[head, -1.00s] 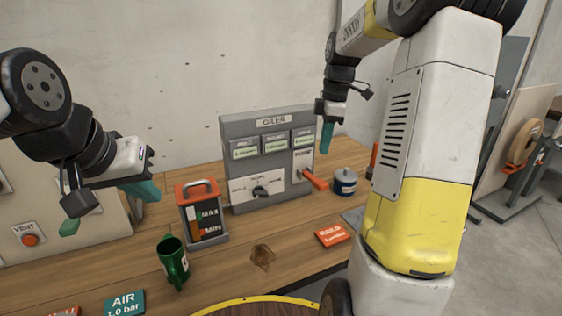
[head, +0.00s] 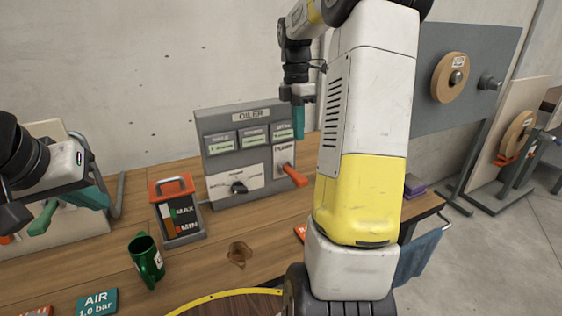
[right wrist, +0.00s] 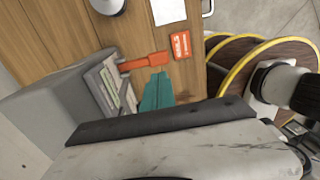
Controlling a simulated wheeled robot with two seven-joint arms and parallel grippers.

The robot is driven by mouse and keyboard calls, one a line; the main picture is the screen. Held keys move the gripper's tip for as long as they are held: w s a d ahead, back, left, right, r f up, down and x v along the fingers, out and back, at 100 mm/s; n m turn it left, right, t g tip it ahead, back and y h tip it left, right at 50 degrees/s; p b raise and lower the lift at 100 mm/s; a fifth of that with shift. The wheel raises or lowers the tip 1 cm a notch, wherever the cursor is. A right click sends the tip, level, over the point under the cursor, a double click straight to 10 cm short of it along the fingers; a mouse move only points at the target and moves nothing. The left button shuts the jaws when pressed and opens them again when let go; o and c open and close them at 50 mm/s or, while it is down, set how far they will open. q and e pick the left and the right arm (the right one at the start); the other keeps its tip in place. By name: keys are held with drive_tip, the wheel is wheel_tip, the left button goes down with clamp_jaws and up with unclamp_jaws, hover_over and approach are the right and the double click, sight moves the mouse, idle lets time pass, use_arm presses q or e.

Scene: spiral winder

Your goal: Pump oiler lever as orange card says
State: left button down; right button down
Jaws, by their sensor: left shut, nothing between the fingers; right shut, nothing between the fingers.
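The grey oiler (head: 202,147) stands on the wooden bench against the wall, with a selector dial on its front. Its orange-red pump lever (head: 295,176) sticks out at the right side and shows in the right wrist view (right wrist: 148,61). My right gripper (head: 298,124), with teal fingers, is shut and empty above the lever, apart from it in the head view. An orange-red card (right wrist: 180,45) lies near the lever; its text is unreadable, and my right arm hides most of it in the head view. My left gripper (head: 68,207) is shut and empty at the left.
A red-handled container marked MAX and MIN (head: 182,212) stands left of the oiler. A green mug (head: 146,259) and a teal AIR card (head: 97,302) are in front. A grey winder panel (head: 425,60) stands at the right, beyond my right arm.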

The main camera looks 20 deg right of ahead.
sight(300, 177)
drive_tip(key=f, duration=0.3)
drive_tip(key=s+f, duration=0.1)
drive_tip(key=f, duration=0.7)
drive_tip(key=shift+s+f, duration=0.2)
drive_tip(key=shift+s, duration=0.1)
